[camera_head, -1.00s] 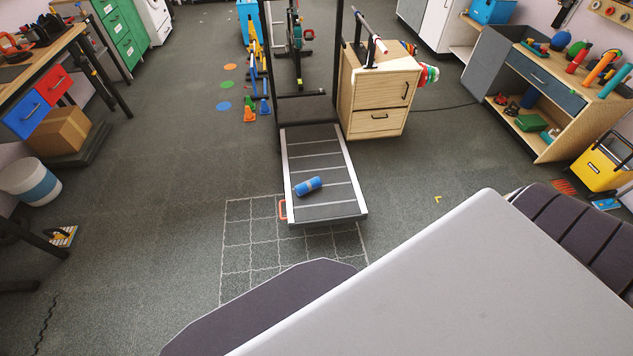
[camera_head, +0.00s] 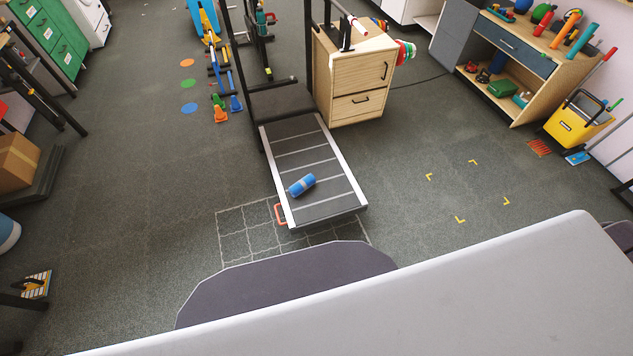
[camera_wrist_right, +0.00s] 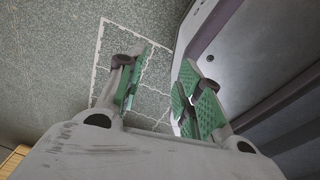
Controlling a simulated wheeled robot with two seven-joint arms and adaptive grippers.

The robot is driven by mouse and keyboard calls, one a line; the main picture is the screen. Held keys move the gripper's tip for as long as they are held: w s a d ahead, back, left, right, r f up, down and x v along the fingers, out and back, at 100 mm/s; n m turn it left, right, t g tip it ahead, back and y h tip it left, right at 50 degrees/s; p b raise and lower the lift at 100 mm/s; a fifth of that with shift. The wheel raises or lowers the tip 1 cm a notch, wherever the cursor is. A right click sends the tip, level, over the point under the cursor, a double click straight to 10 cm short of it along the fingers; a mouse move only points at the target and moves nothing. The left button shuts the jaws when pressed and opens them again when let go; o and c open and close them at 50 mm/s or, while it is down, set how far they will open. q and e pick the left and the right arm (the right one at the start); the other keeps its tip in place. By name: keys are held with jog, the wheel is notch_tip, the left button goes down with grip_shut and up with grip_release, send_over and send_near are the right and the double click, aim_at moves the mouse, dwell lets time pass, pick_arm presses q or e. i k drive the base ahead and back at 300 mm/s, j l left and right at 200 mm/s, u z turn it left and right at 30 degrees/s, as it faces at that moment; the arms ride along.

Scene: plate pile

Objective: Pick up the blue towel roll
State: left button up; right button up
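The blue towel roll (camera_head: 301,185) lies on its side on the belt near the front end of the treadmill (camera_head: 315,207) in the head view. It has a lighter band around its middle. Neither gripper shows in the head view. In the right wrist view my right gripper (camera_wrist_right: 158,93) has its green-padded fingers apart with nothing between them. Below them are the floor and white grid lines. The towel roll does not show in the right wrist view. My left gripper is out of view.
A wooden cabinet (camera_head: 355,75) stands right of the treadmill's far end. An orange handle-like piece (camera_head: 281,214) is at the treadmill's left front corner. A white grid (camera_head: 233,232) marks the floor before it. Open floor with yellow corner marks (camera_head: 461,220) lies to the right.

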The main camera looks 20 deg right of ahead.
aim_at(307, 181)
jog(key=i+j+z, duration=0.45)
jog(key=j+z, duration=0.2)
jog(key=i+j+z, duration=0.2)
jog(key=j+z, duration=0.15)
jog(key=j, duration=0.05)
